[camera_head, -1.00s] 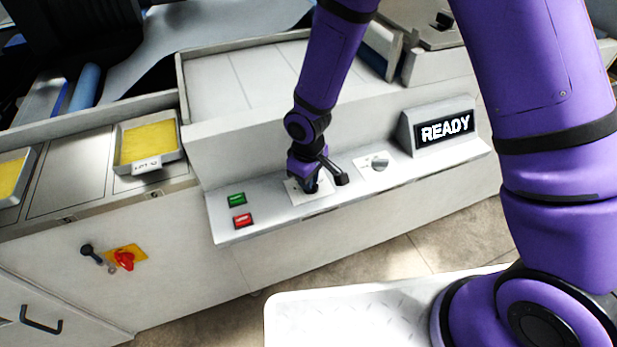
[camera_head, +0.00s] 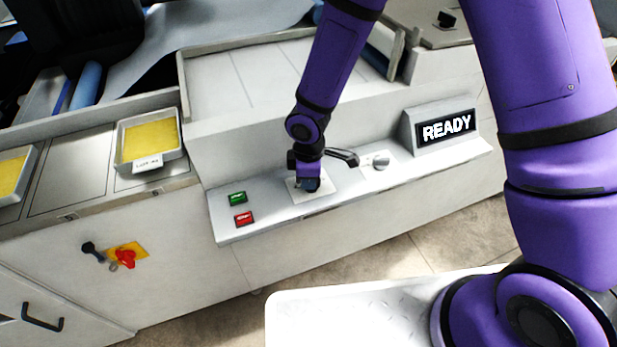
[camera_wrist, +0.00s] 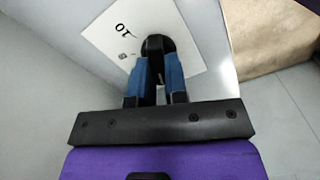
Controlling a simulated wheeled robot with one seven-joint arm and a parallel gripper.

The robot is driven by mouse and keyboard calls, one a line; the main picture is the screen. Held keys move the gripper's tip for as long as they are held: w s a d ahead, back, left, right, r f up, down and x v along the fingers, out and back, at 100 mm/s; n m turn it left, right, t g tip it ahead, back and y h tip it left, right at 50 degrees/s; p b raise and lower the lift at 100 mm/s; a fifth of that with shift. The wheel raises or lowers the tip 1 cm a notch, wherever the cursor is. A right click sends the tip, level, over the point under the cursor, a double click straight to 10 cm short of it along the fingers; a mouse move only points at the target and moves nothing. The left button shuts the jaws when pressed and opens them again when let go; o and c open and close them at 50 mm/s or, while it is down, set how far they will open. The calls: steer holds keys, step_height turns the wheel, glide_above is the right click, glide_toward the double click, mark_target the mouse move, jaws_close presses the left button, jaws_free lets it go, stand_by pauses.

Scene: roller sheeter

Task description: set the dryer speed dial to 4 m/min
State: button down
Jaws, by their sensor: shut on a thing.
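A dark round dial sits on a white plate on the sloping control panel (camera_head: 270,210). In the wrist view the dial (camera_wrist: 156,44) shows with its white plate (camera_wrist: 110,32), which bears a printed "10"; other markings are hidden or too small to read. My gripper (camera_wrist: 159,70) has its two blue fingers shut on the dial. In the head view my gripper (camera_head: 308,187) covers most of this dial, and its setting cannot be read. A second, grey dial (camera_head: 380,162) on its own white plate stands to the right, untouched.
A green button (camera_head: 237,198) and a red button (camera_head: 243,218) lie left of the held dial. A display (camera_head: 446,129) reads "READY" at the right. A raised cabinet wall stands behind the panel. A red switch (camera_head: 126,257) is on the lower front.

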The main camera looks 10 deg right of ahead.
stand_by(0.4)
steer(key=c, duration=1.1)
jaws_free()
steer(key=shift+c, duration=0.2)
step_height(320, 180, up, 11)
